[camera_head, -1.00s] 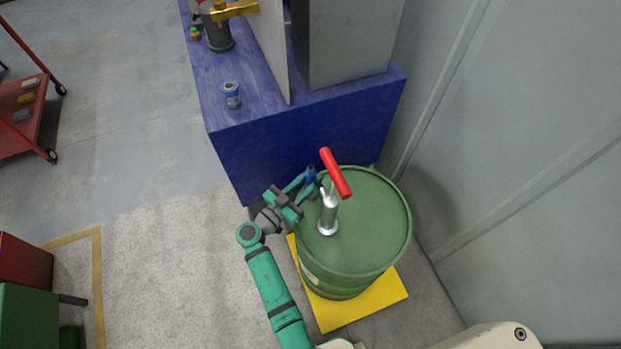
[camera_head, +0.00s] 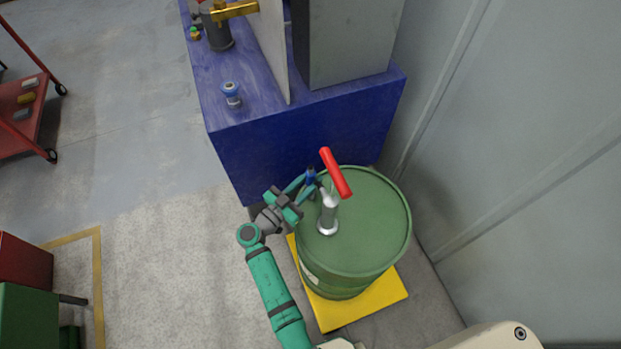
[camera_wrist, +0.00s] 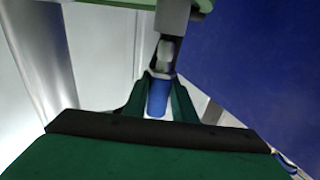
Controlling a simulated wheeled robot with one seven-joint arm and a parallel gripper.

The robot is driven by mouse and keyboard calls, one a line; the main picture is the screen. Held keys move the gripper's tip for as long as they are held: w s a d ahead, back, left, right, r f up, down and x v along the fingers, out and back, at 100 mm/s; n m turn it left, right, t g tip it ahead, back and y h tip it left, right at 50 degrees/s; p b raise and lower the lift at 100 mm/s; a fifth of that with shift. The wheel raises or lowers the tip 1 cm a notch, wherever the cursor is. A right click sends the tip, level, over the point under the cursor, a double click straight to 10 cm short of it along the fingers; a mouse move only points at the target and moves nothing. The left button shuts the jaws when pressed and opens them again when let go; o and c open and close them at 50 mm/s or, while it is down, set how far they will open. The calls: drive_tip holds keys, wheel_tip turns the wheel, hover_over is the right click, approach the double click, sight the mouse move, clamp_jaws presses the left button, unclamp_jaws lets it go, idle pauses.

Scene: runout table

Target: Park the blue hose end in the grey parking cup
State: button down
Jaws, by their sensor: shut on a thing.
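The blue hose end (camera_head: 311,176) is between the fingers of my gripper (camera_head: 305,186), beside the left rim of the green drum (camera_head: 375,220). In the wrist view the two green fingers are shut on the blue sleeve of the hose end (camera_wrist: 158,98). Its silvery tip points up the picture and meets a grey block (camera_wrist: 173,16). I cannot tell whether the tip is inside that block or only in front of it. I cannot tell whether this block is the grey parking cup, and I cannot pick out the cup in the head view.
A silver pump (camera_head: 328,215) with a red handle (camera_head: 336,173) stands on the drum close to my gripper. The drum stands on a yellow mat (camera_head: 345,312). A blue bench (camera_head: 300,140) carries a blue-topped fitting (camera_head: 232,93).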

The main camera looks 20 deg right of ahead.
drive_tip(key=shift+f, duration=2)
drive_tip(key=c, duration=1.4)
unclamp_jaws()
drive_tip(key=shift+f, duration=0.1)
drive_tip(key=v, duration=1.1)
drive_tip(key=shift+w, duration=0.15)
